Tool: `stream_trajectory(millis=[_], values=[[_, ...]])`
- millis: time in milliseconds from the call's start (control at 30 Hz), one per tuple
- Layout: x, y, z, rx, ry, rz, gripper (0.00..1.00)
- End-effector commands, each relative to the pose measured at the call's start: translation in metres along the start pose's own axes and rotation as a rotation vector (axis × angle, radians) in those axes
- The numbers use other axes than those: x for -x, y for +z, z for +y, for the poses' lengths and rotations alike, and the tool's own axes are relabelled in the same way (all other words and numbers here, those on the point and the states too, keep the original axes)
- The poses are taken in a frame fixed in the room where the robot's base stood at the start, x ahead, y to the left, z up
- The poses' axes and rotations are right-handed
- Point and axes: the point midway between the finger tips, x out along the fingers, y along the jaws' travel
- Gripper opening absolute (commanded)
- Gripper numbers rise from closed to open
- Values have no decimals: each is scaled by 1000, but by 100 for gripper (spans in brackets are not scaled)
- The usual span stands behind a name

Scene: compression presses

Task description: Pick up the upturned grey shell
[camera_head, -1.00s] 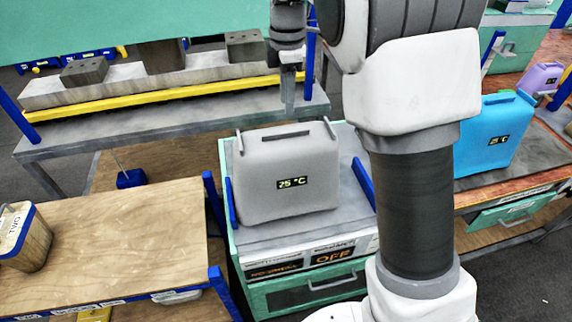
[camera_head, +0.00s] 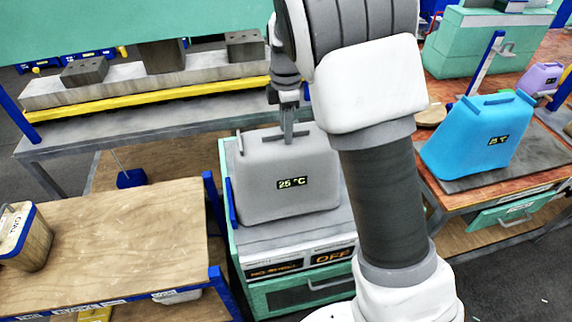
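The upturned grey shell (camera_head: 286,185) stands on the grey top of a green cabinet in the middle of the view. My gripper (camera_head: 288,136) points down at the shell's top, at the handle bar there. Its fingers overlap the bar in this view. I cannot tell whether they touch it or how far apart they are. My arm hides the right edge of the shell's top and part of the cabinet.
A blue shell (camera_head: 478,138) stands on a bench at the right, with a purple shell (camera_head: 540,77) behind it. A wooden table (camera_head: 110,250) with a bin (camera_head: 25,237) is at the left. A press bench (camera_head: 150,128) stands behind.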

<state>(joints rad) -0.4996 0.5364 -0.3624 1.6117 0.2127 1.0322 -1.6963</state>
Motion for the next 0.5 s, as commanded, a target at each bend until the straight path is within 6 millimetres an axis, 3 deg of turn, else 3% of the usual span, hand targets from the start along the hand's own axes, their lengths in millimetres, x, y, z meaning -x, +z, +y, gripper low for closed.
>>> stream_trajectory(millis=[33,200,500], values=[[0,0,0,0,0,0,32],[0,0,0,0,0,0,2],[1,0,0,0,0,0,0]])
